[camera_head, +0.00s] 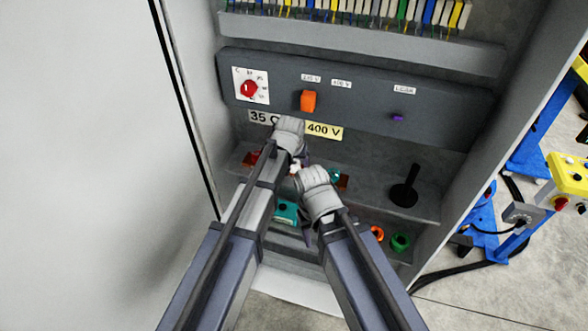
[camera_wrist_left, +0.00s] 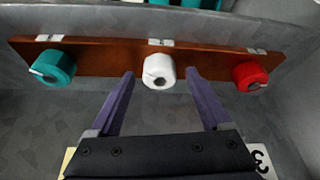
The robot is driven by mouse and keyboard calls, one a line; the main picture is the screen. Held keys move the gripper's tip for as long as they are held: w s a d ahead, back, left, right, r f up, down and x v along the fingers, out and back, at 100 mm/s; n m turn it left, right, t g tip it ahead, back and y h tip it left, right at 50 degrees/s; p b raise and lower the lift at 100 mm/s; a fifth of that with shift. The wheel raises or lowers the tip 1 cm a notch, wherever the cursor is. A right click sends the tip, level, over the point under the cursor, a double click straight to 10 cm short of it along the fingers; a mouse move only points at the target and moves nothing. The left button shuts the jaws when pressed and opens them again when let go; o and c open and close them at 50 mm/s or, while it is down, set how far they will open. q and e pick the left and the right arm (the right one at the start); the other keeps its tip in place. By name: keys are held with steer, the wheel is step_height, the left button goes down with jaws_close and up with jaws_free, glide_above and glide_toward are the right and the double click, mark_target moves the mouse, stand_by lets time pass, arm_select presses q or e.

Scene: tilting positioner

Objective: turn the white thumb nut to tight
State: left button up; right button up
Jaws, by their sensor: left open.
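In the left wrist view the white thumb nut (camera_wrist_left: 159,72) sits in the middle of a brown board (camera_wrist_left: 100,58), between a teal nut (camera_wrist_left: 52,68) and a red nut (camera_wrist_left: 250,76). My left gripper (camera_wrist_left: 160,76) is open, its purple fingertips on either side of the white nut with gaps visible; I cannot tell how far they reach along it. In the head view a small white piece, apparently this nut (camera_head: 295,168), shows between my wrists, which hide most of the board. My right gripper (camera_head: 308,238) is mostly hidden by its wrist; only a bit of purple shows.
Above is a dark panel (camera_head: 440,112) with a red dial (camera_head: 249,88) and an orange switch (camera_head: 308,101). A black handle (camera_head: 405,190) stands right on the shelf. Orange (camera_head: 377,233) and green (camera_head: 400,242) rings lie below. The cabinet's side walls bound the space.

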arm_select(q)
steer(key=shift+f, duration=0.15)
steer(key=shift+c, duration=0.2)
jaws_close()
stand_by(0.4)
